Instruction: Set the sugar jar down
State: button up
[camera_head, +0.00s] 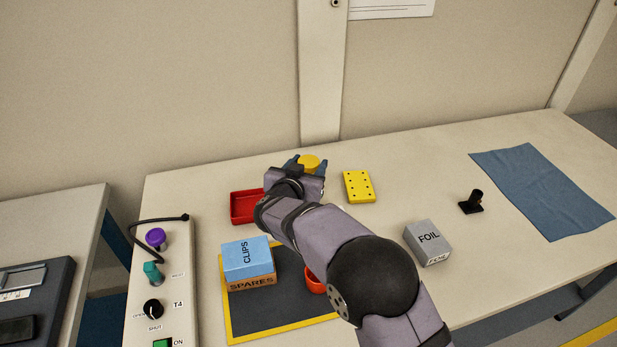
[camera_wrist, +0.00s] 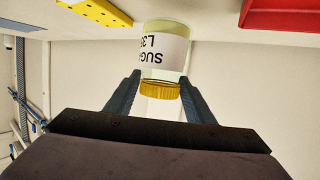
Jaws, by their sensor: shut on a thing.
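The sugar jar is a pale jar with a yellow lid and a white label. In the head view only its yellow lid (camera_head: 311,161) shows clearly, at the far side of the table beyond my arm. In the wrist view, which is upside down, the jar (camera_wrist: 167,48) stands between the fingers with its label partly readable. My gripper (camera_wrist: 158,82) is shut on the jar near its lid; it also shows in the head view (camera_head: 306,164). The jar looks upright. I cannot tell whether its base touches the table (camera_head: 420,190).
A red tray (camera_head: 236,221) is left of the gripper and a yellow plate with holes (camera_head: 358,186) is right. Nearer are a blue CLIPS box (camera_head: 247,258) on a SPARES box, a grey FOIL box (camera_head: 428,242) and a black stand (camera_head: 471,205). A blue cloth (camera_head: 545,190) lies far right.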

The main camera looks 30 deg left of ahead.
jog(key=shift+f, duration=1.8)
jog(key=shift+f, duration=0.15)
jog(key=o, duration=1.3)
jog(key=shift+f, duration=0.1)
jog(key=shift+o, duration=0.2)
jog(key=s+r, duration=0.1)
jog(key=r, duration=0.2)
jog(key=s+r, duration=0.2)
jog(key=r, duration=0.1)
jog(key=s+d+r, duration=0.1)
jog(key=r, duration=0.2)
jog(key=shift+s, duration=0.35)
jog(key=shift+f, duration=0.1)
